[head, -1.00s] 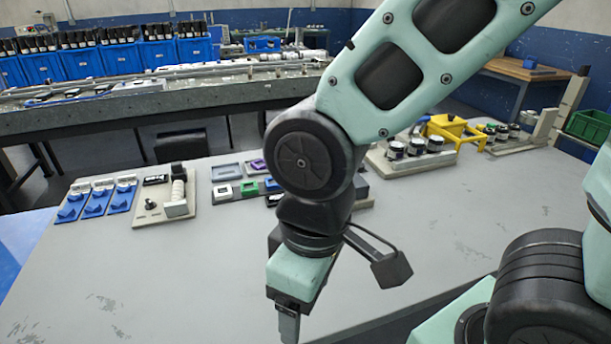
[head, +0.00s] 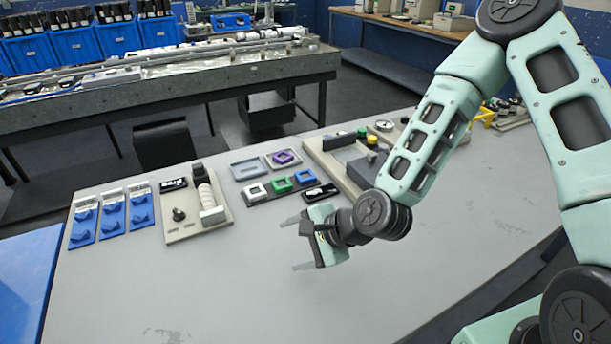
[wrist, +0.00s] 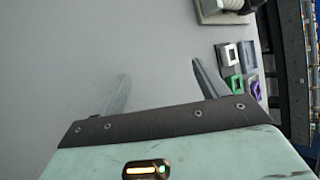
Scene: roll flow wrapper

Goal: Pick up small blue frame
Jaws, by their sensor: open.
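The small blue frame (head: 304,177) lies at the right end of a row on a dark base, beside a green frame (head: 281,185) and a white frame (head: 257,191). My gripper (head: 296,245) is open and empty above the table, nearer the front than the frame, fingers pointing left. In the wrist view my gripper (wrist: 160,70) has its fingers apart with only grey table between them. The white frame (wrist: 230,55) and green frame (wrist: 235,84) show there right of the fingers; I cannot make out the blue frame.
A purple frame (head: 284,158) sits in a tray behind the row. A black part (head: 321,191) lies just in front of the blue frame. A beige fixture (head: 193,214) and blue plates (head: 112,216) stand left. The table's front is clear.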

